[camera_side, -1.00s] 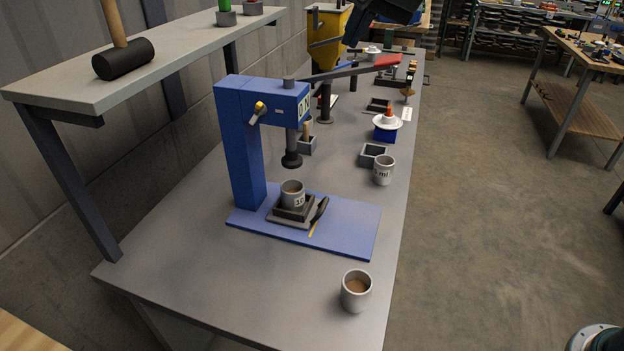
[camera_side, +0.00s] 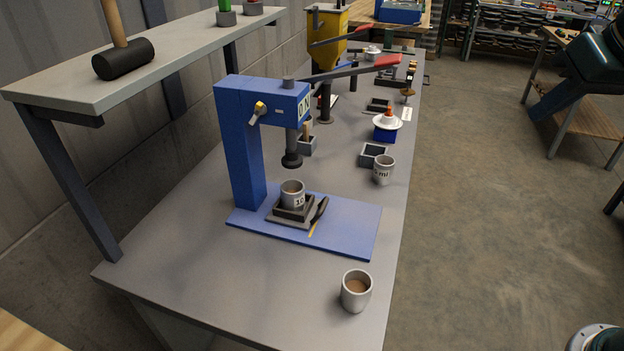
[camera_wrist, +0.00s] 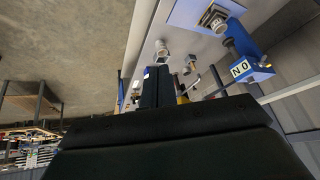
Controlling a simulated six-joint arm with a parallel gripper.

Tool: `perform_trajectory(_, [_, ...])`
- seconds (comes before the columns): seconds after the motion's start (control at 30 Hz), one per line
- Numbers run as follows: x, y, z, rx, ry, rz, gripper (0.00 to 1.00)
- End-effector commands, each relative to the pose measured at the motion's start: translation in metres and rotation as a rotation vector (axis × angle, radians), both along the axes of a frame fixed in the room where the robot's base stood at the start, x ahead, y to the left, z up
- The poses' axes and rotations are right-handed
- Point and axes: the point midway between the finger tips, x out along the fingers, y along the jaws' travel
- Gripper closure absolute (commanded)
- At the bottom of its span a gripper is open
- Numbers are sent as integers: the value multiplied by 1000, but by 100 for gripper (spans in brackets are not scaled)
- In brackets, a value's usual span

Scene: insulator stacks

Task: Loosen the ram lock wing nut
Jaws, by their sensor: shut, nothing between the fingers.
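The blue press (camera_side: 240,140) stands on the bench, its column upright and its head carrying a dark vertical ram (camera_side: 291,145). A small yellow and grey wing nut (camera_side: 258,108) sits on the side of the head. My gripper (camera_wrist: 157,85) is shut and empty, well away from the press.
A red-handled lever (camera_side: 350,72) reaches right from the press head. A cup (camera_side: 356,290) stands near the front edge and another (camera_side: 384,170) near the right edge. A shelf with a mallet (camera_side: 123,58) overhangs the left.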

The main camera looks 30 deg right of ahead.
Motion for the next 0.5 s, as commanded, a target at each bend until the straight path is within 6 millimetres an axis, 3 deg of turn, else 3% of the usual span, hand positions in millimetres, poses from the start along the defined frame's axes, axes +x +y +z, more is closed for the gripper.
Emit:
perform_trajectory(0.23, [-24,0,-30,51,-15,-9,100])
perform_trajectory(0.5, [-9,18,-46,214,-49,-119,100])
